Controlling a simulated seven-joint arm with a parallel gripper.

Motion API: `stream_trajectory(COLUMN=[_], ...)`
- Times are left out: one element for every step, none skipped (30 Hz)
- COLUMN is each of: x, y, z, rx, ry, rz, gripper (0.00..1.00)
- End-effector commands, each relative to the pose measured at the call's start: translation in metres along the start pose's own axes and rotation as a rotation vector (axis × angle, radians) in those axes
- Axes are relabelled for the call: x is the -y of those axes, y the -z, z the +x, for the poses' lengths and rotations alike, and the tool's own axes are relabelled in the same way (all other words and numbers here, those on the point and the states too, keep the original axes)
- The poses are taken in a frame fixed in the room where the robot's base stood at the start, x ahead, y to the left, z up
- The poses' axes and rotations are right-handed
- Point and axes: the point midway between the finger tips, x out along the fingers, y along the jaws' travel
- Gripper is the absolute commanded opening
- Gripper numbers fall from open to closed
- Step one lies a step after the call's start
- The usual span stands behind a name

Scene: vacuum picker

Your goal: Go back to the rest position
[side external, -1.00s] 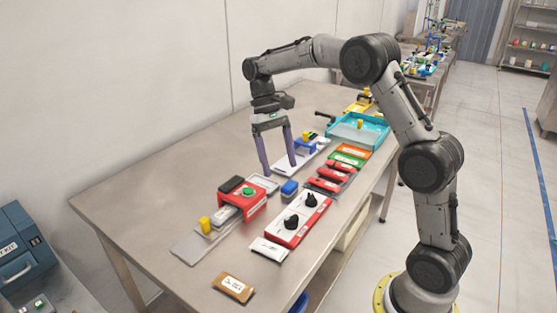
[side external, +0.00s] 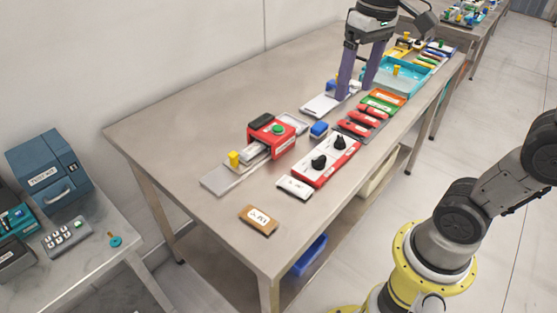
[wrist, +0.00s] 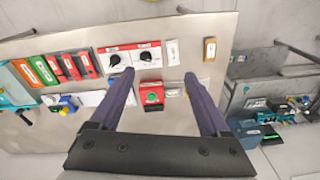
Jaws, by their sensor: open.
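My gripper (side external: 357,93) is open and empty, with two purple fingers pointing down above the far part of the workbench (side external: 200,110). In the side view its fingertips overlap a white tray (side external: 318,105) with a blue part; their height above it is unclear. In the wrist view the gripper (wrist: 160,75) has its fingers spread wide, with nothing between them. The red unit with a green button (wrist: 152,97) appears between the fingers there, well below them. No marker of the rest position shows.
The red-edged panel with two black knobs (side external: 325,163), blue block (side external: 319,129), red unit (side external: 285,139) and brown label plate (side external: 258,220) lie on the bench. A teal tray (side external: 419,84) stands farther back. The bench's left side is bare. A side table (side external: 85,255) holds devices.

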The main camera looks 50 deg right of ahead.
Motion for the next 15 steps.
stream_trajectory(x=[0.000,0.000,0.000,-0.001,-0.001,-0.002,-0.003,-0.004,-0.005,-0.006,-0.007,-0.008,-0.009,-0.010,-0.011], y=[-0.019,-0.028,-0.040,-0.049,-0.058,-0.069,-0.076,-0.083,-0.090,-0.095,-0.099,-0.103,-0.105,-0.106,-0.107], z=[-0.001,-0.001,0.002,0.004,0.007,0.013,0.018,0.023,0.030,0.036,0.041,0.049,0.054,0.059,0.066], rx=[-0.049,-0.077,-0.114,-0.142,-0.171,-0.208,-0.234,-0.260,-0.289,-0.308,-0.326,-0.343,-0.355,-0.362,-0.366], ry=[0.003,0.005,0.008,0.010,0.012,0.014,0.016,0.018,0.018,0.018,0.018,0.017,0.016,0.015,0.012], rz=[-0.021,-0.033,-0.050,-0.063,-0.075,-0.092,-0.104,-0.115,-0.129,-0.139,-0.147,-0.156,-0.162,-0.167,-0.174], gripper=[0.80,0.80,0.80,0.80,0.80,0.80,0.80,0.80,0.80,0.80,0.80,0.80,0.80,0.80,0.80])
